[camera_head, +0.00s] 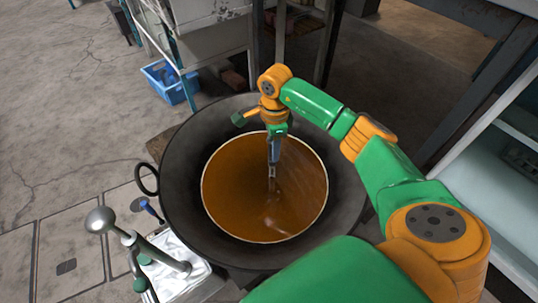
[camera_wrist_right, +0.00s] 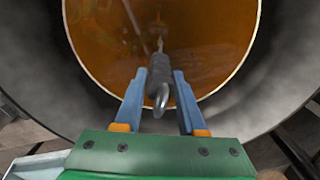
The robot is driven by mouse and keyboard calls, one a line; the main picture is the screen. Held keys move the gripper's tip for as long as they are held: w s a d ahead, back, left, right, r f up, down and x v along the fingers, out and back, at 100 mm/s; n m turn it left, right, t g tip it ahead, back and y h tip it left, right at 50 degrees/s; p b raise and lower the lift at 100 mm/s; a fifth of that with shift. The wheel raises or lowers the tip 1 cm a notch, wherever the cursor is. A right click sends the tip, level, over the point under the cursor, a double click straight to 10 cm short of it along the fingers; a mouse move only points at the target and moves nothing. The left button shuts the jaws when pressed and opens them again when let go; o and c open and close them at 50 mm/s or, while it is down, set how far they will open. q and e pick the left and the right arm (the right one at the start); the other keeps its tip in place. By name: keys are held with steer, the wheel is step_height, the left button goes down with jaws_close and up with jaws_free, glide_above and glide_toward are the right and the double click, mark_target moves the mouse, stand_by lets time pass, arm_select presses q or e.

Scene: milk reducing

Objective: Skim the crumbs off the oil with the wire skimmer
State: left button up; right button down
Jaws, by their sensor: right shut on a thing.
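A wide dark wok (camera_head: 180,180) holds a round pool of brown oil (camera_head: 235,190), which also fills the upper middle of the right wrist view (camera_wrist_right: 105,40). My right gripper (camera_head: 273,160) points down over the oil. Its two blue fingers are shut on the dark grey handle of the skimmer (camera_wrist_right: 160,75), whose end ring points back toward my wrist. A thin rod runs from the handle into the oil. The skimmer's wire head cannot be made out. Pale streaks show on the oil near the rod, and I cannot tell whether they are crumbs or reflections. My left gripper is not in view.
A ring handle (camera_head: 147,179) sticks out from the wok's left rim. A blue crate (camera_head: 170,82) stands on the floor behind. Pale shelving (camera_head: 490,170) borders the right.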

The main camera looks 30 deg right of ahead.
step_height(320, 180, up, 7)
steer(key=w+d+p, duration=0.1)
steer(key=d+p, duration=0.1)
steer(key=p, duration=0.2)
steer(key=shift+w+f+p, duration=0.15)
steer(key=shift+w+p, duration=0.15)
steer(key=shift+p, duration=0.1)
